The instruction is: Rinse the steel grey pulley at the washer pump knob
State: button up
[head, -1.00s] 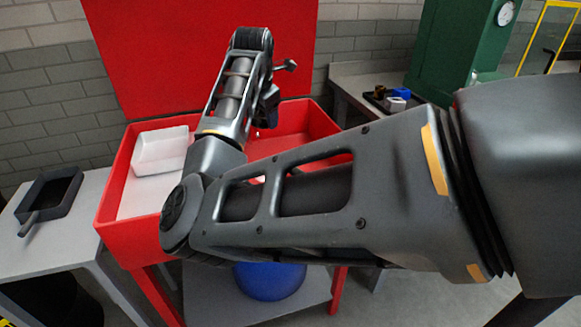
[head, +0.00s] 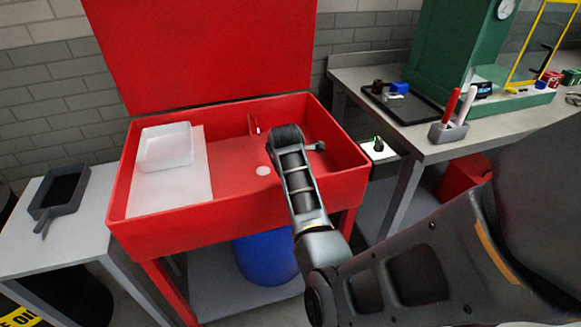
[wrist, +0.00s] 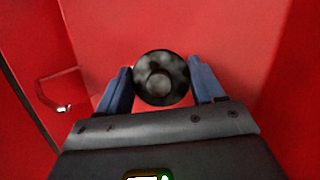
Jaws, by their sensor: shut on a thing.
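My gripper (wrist: 160,85) is shut on a dark grey round piece with a raised hub, which I take to be the steel grey pulley (wrist: 160,77). In the head view a small grey end of what I hold (head: 316,146) shows beside my wrist; the fingers are mostly hidden. The gripper is above the right part of the red parts washer basin (head: 240,235). A black knob with a green mark (head: 378,143), likely the washer pump knob, sits on a white plate just outside the basin's right wall. A thin red spout (head: 253,123) stands at the basin's back; it also shows in the wrist view (wrist: 62,92).
A white tray (head: 165,147) sits on a pale board at the basin's left. The raised red lid (head: 200,50) stands behind. A bench (head: 440,150) with a black tray and a pen holder is at right. A side table with a dark pan (head: 58,192) is at left.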

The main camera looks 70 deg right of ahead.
jog(key=shift+s+a+f, duration=0.1)
jog(key=shift+s+f, duration=0.1)
jog(key=shift+f, duration=0.15)
jog(key=shift+w+d+f+b, duration=0.2)
jog(key=shift+w+b, duration=0.25)
jog(key=shift+b, duration=0.15)
jog(key=w+d+b, duration=0.1)
jog(key=w+b, duration=0.1)
jog(key=b, duration=0.1)
jog(key=w+d+f+b, duration=0.1)
jog(key=w+b, duration=0.2)
jog(key=w+d+f+b, duration=0.1)
jog(key=w+d+b, duration=0.1)
jog(key=w+b, duration=0.1)
jog(key=shift+w+d+f+b, duration=0.1)
jog(key=shift+w+d+b, duration=0.4)
jog(key=shift+w+b, duration=0.3)
jog(key=shift+w+d+b, duration=0.45)
jog(key=shift+w+b, duration=0.1)
jog(key=shift+w, duration=0.4)
jog(key=shift+d, duration=0.1)
jog(key=shift+s+d, duration=0.25)
jog(key=shift+d, duration=0.15)
jog(key=shift+w+a, duration=0.1)
jog(key=shift+a, duration=0.05)
jog(key=shift+w+a+p, duration=0.15)
jog(key=shift+a+p, duration=0.25)
jog(key=shift+p, duration=0.05)
